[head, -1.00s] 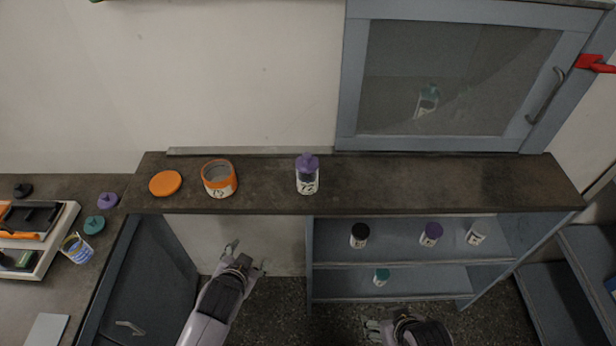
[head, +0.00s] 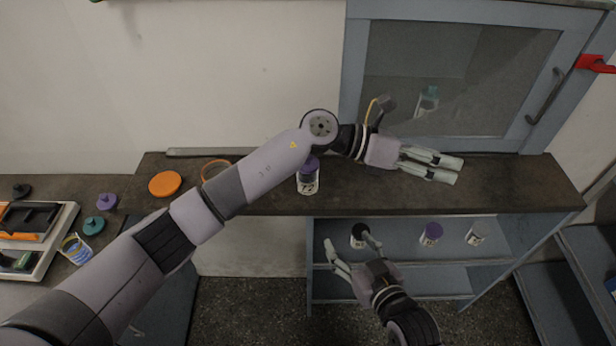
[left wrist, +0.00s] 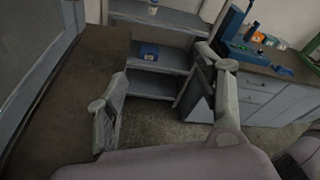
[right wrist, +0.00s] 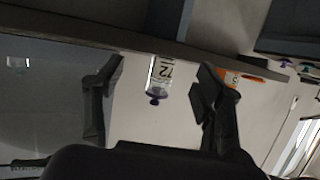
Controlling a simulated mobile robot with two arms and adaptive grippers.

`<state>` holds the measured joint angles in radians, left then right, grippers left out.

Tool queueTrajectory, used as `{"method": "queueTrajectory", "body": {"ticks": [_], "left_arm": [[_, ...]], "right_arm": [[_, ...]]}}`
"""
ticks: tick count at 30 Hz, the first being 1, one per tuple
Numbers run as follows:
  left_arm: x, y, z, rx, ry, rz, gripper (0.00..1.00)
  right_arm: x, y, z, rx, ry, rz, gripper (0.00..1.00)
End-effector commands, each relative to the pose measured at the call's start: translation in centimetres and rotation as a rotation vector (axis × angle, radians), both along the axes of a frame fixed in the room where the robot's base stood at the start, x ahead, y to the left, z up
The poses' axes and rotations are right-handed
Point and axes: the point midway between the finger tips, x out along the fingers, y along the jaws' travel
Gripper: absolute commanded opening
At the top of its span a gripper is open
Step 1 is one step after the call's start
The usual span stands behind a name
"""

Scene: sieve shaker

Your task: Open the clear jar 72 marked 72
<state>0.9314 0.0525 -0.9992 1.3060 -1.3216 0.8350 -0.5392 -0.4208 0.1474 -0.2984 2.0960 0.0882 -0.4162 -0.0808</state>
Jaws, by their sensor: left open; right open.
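The clear jar 72 (head: 308,188) stands upright on the dark counter with its purple lid (head: 312,165) on. My left forearm passes over and partly in front of it. My left gripper (head: 450,170) is open and empty above the counter, well to the right of the jar. My right gripper (head: 348,240) is open and empty, in front of and below the counter edge, lower and to the right of the jar. In the right wrist view the jar (right wrist: 161,72) appears inverted between the fingers in the picture, but apart from them.
An orange lid (head: 165,184) lies left of an orange-rimmed jar (head: 215,165), mostly hidden by my left arm. A glass-fronted cabinet (head: 450,80) stands behind the counter. Shelves below hold a black-lidded jar (head: 358,232), a purple-lidded jar (head: 431,234) and a white jar (head: 475,237).

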Motion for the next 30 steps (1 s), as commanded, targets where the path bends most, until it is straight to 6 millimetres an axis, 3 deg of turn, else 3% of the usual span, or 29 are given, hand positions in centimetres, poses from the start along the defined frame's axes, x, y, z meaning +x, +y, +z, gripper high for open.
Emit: {"method": "queueTrajectory", "body": {"ticks": [3, 6, 9, 13, 16, 20, 30], "left_arm": [[2.6, 4.0, -4.6, 0.417, -0.235, -0.162, 0.62], [6.0, 10.0, -6.4, 0.751, -0.347, -0.25, 0.62], [8.9, 16.0, -5.8, 1.021, -0.392, -0.296, 0.62], [10.8, 21.0, -4.2, 1.224, -0.396, -0.314, 0.62], [11.3, 22.7, -3.4, 1.293, -0.391, -0.319, 0.62], [11.4, 23.2, -3.1, 1.314, -0.387, -0.321, 0.62], [11.4, 23.1, -3.2, 1.309, -0.387, -0.321, 0.62]], "right_arm": [[0.9, 1.0, 1.3, 0.039, -0.105, 0.014, 0.63], [1.4, 1.7, 2.4, 0.07, -0.183, 0.021, 0.63], [1.7, 2.1, 3.3, 0.094, -0.246, 0.025, 0.63], [1.8, 2.4, 4.0, 0.112, -0.292, 0.027, 0.63], [2.0, 2.6, 4.2, 0.119, -0.309, 0.028, 0.63], [2.8, 2.9, 4.4, 0.122, -0.315, 0.028, 0.63], [8.6, 5.3, 4.5, 0.122, -0.315, 0.027, 0.63]]}}
